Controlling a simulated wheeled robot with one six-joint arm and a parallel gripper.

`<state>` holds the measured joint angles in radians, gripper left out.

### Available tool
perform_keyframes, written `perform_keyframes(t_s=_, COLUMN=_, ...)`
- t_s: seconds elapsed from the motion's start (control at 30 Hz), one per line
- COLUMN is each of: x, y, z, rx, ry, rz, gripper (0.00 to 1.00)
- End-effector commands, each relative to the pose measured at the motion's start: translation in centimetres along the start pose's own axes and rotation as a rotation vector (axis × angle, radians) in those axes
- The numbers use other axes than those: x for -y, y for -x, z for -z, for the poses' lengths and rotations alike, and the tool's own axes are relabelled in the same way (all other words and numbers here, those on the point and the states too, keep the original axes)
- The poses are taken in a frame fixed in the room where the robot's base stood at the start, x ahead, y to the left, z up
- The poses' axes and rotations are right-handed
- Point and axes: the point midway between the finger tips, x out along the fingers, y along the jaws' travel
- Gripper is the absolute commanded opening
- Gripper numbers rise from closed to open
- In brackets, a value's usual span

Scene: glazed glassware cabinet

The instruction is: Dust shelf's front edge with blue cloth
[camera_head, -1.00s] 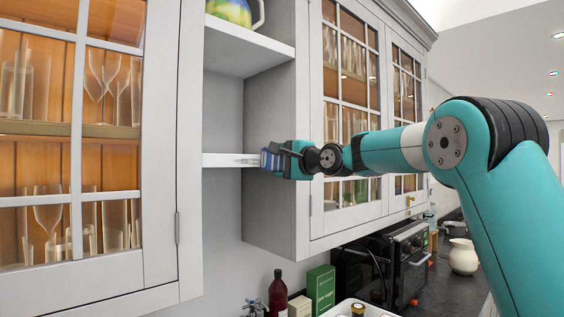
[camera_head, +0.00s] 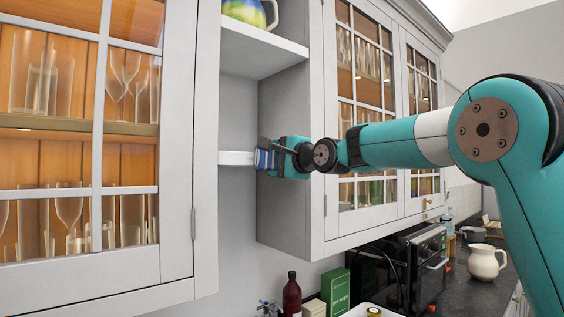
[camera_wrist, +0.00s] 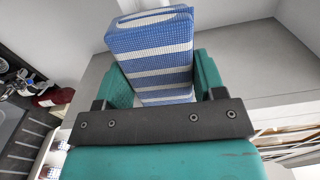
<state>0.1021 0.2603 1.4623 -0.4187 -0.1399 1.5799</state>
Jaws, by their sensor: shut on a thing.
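My gripper (camera_head: 279,158) is shut on the blue cloth (camera_head: 264,159), a folded pad with blue and white stripes. In the wrist view the cloth (camera_wrist: 152,60) sticks out beyond the jaws, between the two teal fingers. The shelf (camera_head: 235,158) is a thin white board in the open niche between the glazed cabinets. In the head view the cloth is at the right part of the shelf's front edge. I cannot tell whether it touches the edge. The gripper hides the shelf's right end.
An upper shelf (camera_head: 262,48) holds a colourful jug (camera_head: 246,12). Glazed doors with glassware (camera_head: 68,85) stand left, and another glazed cabinet (camera_head: 365,90) stands right. Below are a dark red bottle (camera_head: 292,296), a green box (camera_head: 335,290), a black oven (camera_head: 415,265) and a cream jug (camera_head: 486,262).

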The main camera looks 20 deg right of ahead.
Motion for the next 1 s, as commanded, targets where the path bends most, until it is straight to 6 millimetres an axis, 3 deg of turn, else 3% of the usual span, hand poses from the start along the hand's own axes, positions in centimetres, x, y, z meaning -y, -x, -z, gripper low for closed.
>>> perform_keyframes(t_s=1.0, x=-0.6, y=0.0, z=-6.8, rx=0.003, ry=0.0, rz=-0.001, gripper=0.44)
